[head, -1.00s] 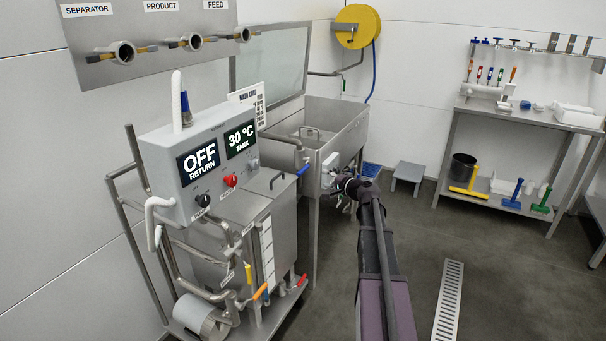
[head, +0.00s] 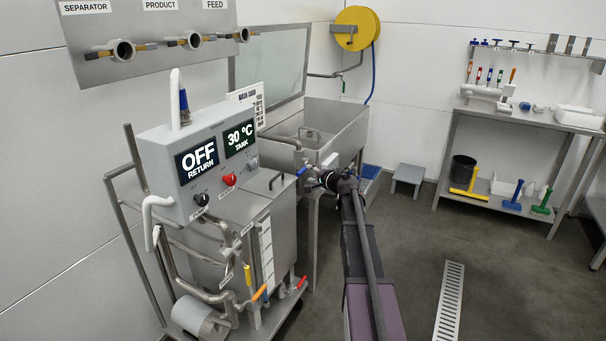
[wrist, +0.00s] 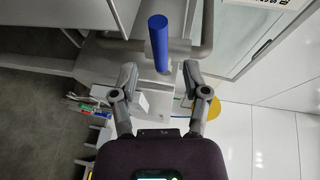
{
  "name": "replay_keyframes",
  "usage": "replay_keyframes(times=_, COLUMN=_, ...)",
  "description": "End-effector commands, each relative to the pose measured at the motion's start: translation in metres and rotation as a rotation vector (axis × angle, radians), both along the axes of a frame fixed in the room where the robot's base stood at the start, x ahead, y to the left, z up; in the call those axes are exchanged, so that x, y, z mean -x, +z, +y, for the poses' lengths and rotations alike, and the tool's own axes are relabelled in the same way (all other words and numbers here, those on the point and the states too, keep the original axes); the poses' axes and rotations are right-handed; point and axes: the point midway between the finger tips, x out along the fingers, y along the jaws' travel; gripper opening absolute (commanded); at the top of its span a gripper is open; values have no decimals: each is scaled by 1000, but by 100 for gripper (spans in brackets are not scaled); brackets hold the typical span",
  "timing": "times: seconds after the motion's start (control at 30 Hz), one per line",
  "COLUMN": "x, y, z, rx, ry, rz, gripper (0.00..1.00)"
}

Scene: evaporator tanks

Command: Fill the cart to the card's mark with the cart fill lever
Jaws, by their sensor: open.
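The cart's steel tank (head: 240,235) stands at the left, with a pale marked level strip (head: 267,252) on its front; I cannot read a level. The blue-handled lever (head: 301,171), which looks like the cart fill lever, is on the pipe above the tank's right side. Its blue grip (wrist: 158,44) shows large in the wrist view. My gripper (wrist: 160,78) is open, its fingers either side of the blue grip's near end, with no clear contact. In the head view my gripper (head: 314,177) is close right of the lever. The wash card (head: 246,100) hangs behind; its text is too small.
The control box (head: 200,160) reads OFF RETURN and 30 °C TANK. A steel sink (head: 335,120) stands behind my gripper. Orange (head: 259,292) and red (head: 301,283) valve handles sit low on the cart. The floor (head: 410,270) to the right is largely clear.

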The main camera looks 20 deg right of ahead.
Motion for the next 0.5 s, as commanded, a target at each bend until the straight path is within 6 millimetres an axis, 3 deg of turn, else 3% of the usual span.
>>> replay_keyframes(times=0.2, x=-32, y=-7, z=8, rx=1, ry=1, rz=1, gripper=60)
replay_keyframes(times=0.5, x=-49, y=-10, z=13, rx=1, ry=1, rz=1, gripper=60)
